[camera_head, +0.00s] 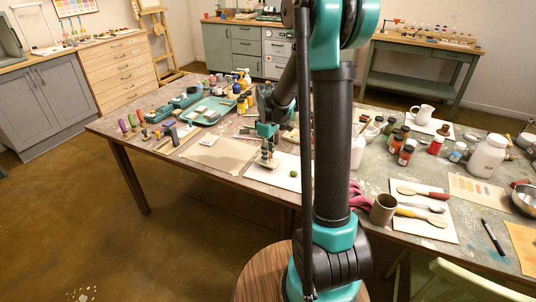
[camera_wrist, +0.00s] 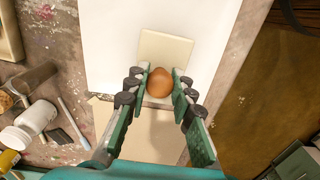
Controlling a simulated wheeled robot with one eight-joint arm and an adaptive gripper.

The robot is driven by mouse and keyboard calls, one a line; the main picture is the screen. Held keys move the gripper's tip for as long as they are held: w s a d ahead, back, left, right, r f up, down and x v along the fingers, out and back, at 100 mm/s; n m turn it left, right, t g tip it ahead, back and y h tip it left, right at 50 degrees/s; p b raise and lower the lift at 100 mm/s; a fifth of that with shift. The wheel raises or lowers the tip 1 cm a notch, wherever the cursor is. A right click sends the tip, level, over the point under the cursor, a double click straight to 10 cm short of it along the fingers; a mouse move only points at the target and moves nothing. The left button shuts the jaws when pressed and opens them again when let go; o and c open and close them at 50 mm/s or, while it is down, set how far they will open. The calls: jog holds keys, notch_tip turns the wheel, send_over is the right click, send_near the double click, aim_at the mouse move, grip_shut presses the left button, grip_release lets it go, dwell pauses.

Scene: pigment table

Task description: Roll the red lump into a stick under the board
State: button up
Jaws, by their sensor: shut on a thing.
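My gripper (camera_wrist: 160,84) is shut on a round orange-brown knob (camera_wrist: 160,80), which appears to be the handle of a small cream board (camera_wrist: 166,48). The board lies over a white sheet (camera_wrist: 110,40) in the wrist view; whether it touches the sheet is unclear. In the head view my gripper (camera_head: 268,157) is low over the left part of the white sheet (camera_head: 285,182). No red lump shows in either view; anything under the board is hidden.
A small green lump (camera_head: 292,173) sits on the white sheet, right of my gripper. A tan sheet (camera_head: 220,153) lies to the left. Bottles and a teal tray (camera_head: 208,112) stand behind. A white container (camera_wrist: 38,115) and thin tools lie left in the wrist view.

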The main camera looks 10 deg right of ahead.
jog(key=shift+f, duration=0.3)
jog(key=shift+w, duration=0.1)
jog(key=shift+w+d, duration=0.85)
jog(key=shift+w, duration=0.15)
jog(key=shift+s+a, duration=0.65)
jog(key=shift+s, duration=0.2)
jog(key=shift+s+a, duration=0.65)
jog(key=shift+s, duration=0.2)
jog(key=shift+s+a, duration=0.1)
jog(key=shift+s+a+f, duration=0.1)
jog(key=shift+s+a, duration=0.2)
jog(key=shift+s, duration=0.1)
jog(key=shift+w+d, duration=0.1)
jog(key=shift+w+d, duration=0.6)
jog(key=shift+w, duration=0.2)
jog(key=shift+w+d, duration=0.6)
jog(key=shift+w, duration=0.2)
